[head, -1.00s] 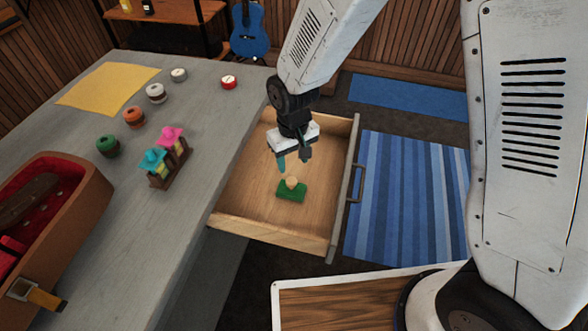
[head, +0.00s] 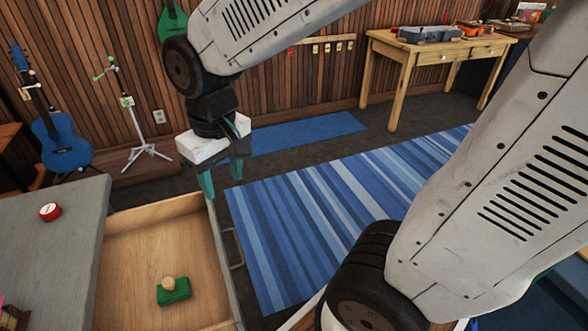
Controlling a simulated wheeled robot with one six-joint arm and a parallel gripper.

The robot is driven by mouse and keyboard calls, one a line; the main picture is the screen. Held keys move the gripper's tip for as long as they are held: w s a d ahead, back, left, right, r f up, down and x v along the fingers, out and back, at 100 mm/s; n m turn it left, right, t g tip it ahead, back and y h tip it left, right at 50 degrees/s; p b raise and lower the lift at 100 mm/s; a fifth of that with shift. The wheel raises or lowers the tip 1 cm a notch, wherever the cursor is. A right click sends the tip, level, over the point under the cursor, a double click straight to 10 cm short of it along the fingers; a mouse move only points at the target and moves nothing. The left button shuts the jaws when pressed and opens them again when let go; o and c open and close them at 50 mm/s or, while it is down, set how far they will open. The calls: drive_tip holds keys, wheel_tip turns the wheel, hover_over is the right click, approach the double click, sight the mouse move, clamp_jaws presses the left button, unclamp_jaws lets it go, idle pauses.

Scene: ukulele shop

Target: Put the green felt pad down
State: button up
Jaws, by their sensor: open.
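The green felt pad (head: 175,292) lies on the floor of the open wooden drawer (head: 143,257), with a small round tan knob (head: 168,283) on top of it. My gripper (head: 222,180) is open and empty. It hangs above the far right corner of the drawer, well apart from the pad. Nothing hides the pad.
The grey counter (head: 50,238) at left holds a red round tin (head: 50,211). A striped blue rug (head: 320,215) covers the floor to the right. A blue ukulele (head: 62,140) and a white stand (head: 145,130) are at the back left. A wooden table (head: 410,55) stands at the back right.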

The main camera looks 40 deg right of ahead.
drive_tip(key=s+d+r+m, duration=0.1)
drive_tip(key=s+d+r, duration=0.1)
drive_tip(key=s, duration=0.4)
drive_tip(key=s+d+r+m, duration=0.1)
drive_tip(key=s+d+r, duration=0.2)
drive_tip(key=s, duration=0.3)
drive_tip(key=shift+d, duration=0.7)
drive_tip(key=shift+c, duration=0.3)
